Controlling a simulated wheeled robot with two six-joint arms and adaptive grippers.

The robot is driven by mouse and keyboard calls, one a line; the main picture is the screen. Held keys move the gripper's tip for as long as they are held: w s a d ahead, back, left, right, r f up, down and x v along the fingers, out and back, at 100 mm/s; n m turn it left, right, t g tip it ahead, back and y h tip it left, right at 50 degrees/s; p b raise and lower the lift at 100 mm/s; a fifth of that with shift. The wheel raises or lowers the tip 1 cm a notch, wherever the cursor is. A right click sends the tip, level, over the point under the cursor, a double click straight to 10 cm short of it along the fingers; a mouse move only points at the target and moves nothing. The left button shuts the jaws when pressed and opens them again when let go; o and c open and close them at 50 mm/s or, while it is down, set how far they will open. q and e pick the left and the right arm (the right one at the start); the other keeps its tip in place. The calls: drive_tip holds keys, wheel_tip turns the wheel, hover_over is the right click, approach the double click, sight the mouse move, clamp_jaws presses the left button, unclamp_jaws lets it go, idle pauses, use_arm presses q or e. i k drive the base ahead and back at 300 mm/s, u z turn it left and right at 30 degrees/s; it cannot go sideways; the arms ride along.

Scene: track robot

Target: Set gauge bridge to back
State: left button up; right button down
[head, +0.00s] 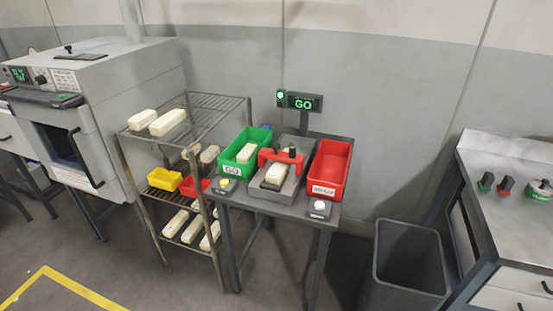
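The red gauge bridge (268,156) spans a grey gauge plate (262,193) on a small dark table (290,206). A dark knob (292,151) shows at the bridge's top. A cream block (276,174) lies on the plate under and in front of the bridge. A display (302,103) behind the table reads GO in green, and a round green lamp (281,94) beside it is lit. Neither of my grippers is in view.
A green bin (228,169) stands left of the gauge, a red bin (325,189) right. Small button boxes (318,209) sit at the table front. A wire rack (213,105) with cream blocks stands left; a grey waste bin (408,270) stands right. The floor in front is clear.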

sight(291, 157)
drive_tip(key=z, duration=0.45)
drive_tip(key=i, duration=0.45)
drive_tip(key=z, duration=0.35)
